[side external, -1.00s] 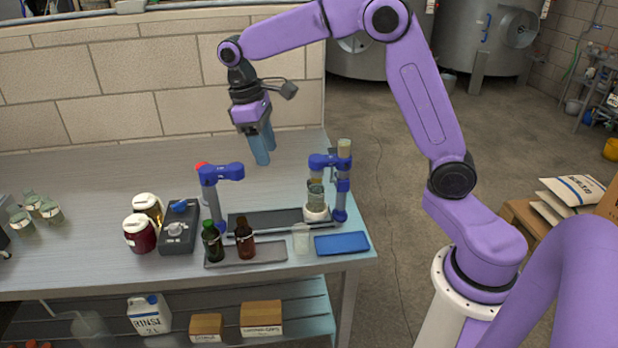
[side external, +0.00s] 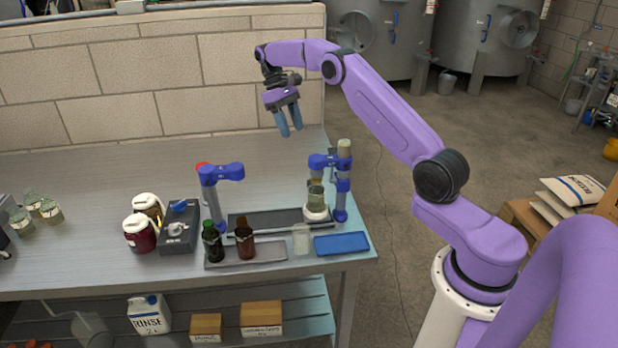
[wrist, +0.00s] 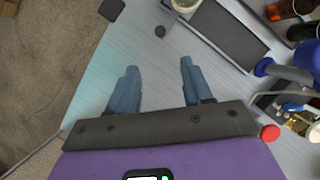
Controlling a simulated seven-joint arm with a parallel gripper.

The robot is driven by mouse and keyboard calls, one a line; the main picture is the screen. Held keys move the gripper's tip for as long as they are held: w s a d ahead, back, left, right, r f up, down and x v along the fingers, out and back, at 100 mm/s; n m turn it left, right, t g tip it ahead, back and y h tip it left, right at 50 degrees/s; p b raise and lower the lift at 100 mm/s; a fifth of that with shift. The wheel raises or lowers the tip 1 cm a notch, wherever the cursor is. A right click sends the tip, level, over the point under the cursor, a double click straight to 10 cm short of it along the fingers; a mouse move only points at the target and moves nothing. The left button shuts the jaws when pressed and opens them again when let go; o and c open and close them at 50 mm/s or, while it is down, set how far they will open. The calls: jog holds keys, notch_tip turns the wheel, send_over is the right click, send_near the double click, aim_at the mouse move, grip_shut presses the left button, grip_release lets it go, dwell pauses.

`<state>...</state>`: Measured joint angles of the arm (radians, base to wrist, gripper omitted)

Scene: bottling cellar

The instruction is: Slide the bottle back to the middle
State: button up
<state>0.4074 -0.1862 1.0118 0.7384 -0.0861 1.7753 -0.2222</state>
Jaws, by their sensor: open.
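A clear glass bottle (side external: 316,196) stands upright on a white round base at the right end of a dark track (side external: 262,219), beside a blue-clamped post. In the wrist view the bottle (wrist: 184,5) is cut off by the top edge, at the near end of the dark track (wrist: 230,35). My gripper (side external: 291,131) is open and empty, high above the back of the bench and well clear of the bottle. In the wrist view its blue fingers (wrist: 158,66) are spread with only bare bench between them.
Blue-armed posts (side external: 222,172) and (side external: 342,185) flank the track. A green bottle (side external: 212,243) and a brown bottle (side external: 246,240) stand on a grey tray in front. A blue pad (side external: 342,243) lies at the right. The bench behind the track is clear.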

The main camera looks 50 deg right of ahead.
aim_at(310, 181)
jog(key=x, duration=1.6)
jog(key=shift+f, duration=0.3)
grip_shut()
